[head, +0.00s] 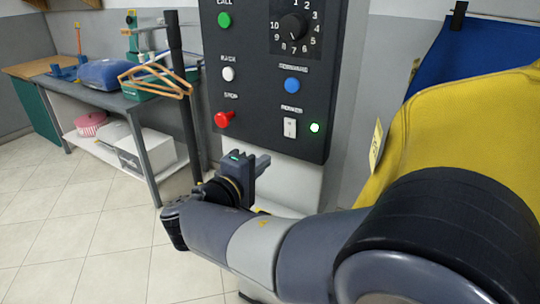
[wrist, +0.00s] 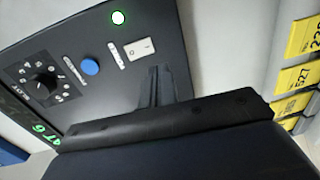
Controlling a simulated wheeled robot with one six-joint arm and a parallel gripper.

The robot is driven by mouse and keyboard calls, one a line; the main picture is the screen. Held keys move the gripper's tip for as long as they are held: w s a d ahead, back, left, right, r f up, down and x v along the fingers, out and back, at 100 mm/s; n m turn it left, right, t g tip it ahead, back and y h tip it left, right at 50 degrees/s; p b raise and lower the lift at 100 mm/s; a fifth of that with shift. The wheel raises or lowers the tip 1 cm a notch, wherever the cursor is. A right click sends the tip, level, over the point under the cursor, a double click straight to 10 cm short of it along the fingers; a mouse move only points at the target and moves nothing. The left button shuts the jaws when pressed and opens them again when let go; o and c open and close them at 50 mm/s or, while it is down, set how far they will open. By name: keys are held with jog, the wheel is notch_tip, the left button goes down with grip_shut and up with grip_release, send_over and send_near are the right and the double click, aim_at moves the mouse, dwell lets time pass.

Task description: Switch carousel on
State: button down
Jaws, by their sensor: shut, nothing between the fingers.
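The carousel's dark control panel (head: 258,80) stands upright in the head view. A white rocker switch (head: 289,128) is at its lower right, next to a lit green lamp (head: 314,127). The wrist view also shows the switch (wrist: 140,48) and the glowing lamp (wrist: 118,17). My gripper (head: 264,160) is shut and empty, below and left of the switch in the head view. In the wrist view its fingers (wrist: 156,85) point at the panel near the switch; I cannot tell whether they touch it.
Yellow garment (head: 470,120) hangs close on the right. A table (head: 115,101) with hangers stands left.

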jog(key=shift+f+v, duration=0.25)
jog(key=shift+v, duration=0.8)
jog(key=shift+f+v, duration=0.25)
jog(key=shift+v, duration=0.85)
